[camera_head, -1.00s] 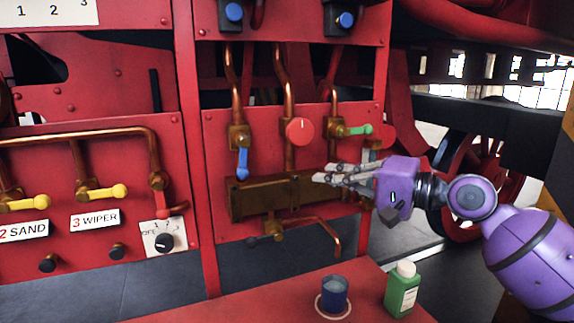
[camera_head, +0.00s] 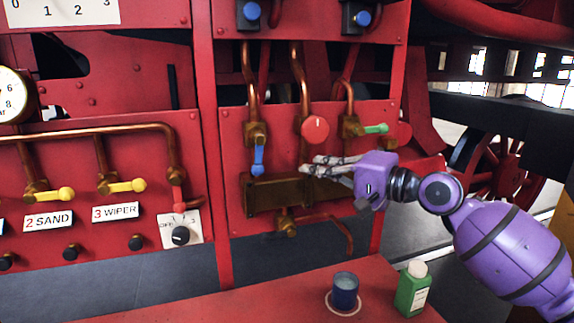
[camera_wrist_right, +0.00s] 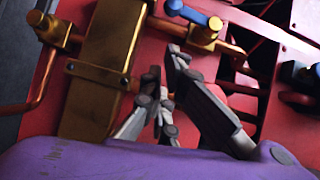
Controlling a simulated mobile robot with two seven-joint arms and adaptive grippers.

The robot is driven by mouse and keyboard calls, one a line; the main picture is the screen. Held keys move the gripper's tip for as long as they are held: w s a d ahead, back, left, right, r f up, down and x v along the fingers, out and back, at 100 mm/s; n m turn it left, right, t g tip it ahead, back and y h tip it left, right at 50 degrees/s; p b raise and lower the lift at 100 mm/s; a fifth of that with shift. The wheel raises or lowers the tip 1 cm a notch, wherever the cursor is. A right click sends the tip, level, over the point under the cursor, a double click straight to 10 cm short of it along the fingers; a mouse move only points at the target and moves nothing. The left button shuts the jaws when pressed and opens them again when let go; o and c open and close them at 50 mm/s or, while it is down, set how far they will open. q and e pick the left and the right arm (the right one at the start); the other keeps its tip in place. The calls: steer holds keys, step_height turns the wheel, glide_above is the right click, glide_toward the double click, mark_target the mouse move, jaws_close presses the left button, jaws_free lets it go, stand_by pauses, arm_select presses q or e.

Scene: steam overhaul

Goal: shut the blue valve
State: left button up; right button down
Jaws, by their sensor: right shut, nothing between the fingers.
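The blue valve has a blue lever (camera_head: 258,158) that hangs straight down from a brass body (camera_head: 256,132) on a copper pipe, on the red panel. In the right wrist view the blue lever (camera_wrist_right: 193,14) shows at the top, beyond the fingers. My right gripper (camera_head: 306,164) comes in from the right, in front of the panel and to the right of the blue lever, apart from it. Its fingers are shut and empty, and they also show in the right wrist view (camera_wrist_right: 163,75). My left gripper is not in view.
A brass block (camera_head: 275,196) is mounted below the blue lever. A round red knob (camera_head: 315,129) and a green lever (camera_head: 376,128) are to its right. A blue cup (camera_head: 345,292) and a green bottle (camera_head: 412,289) stand on the red shelf (camera_head: 270,300).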

mark_target(259, 155)
steer(key=w+a+p, duration=0.1)
steer(key=a+p, duration=0.1)
steer(key=a, duration=0.4)
steer(key=shift+w+a+f, duration=0.35)
steer(key=shift+w+a, duration=0.05)
steer(key=shift+s+a+f, duration=0.1)
steer(key=shift+a+f, duration=0.05)
steer(key=shift+a, duration=0.05)
steer(key=shift+m, duration=0.3)
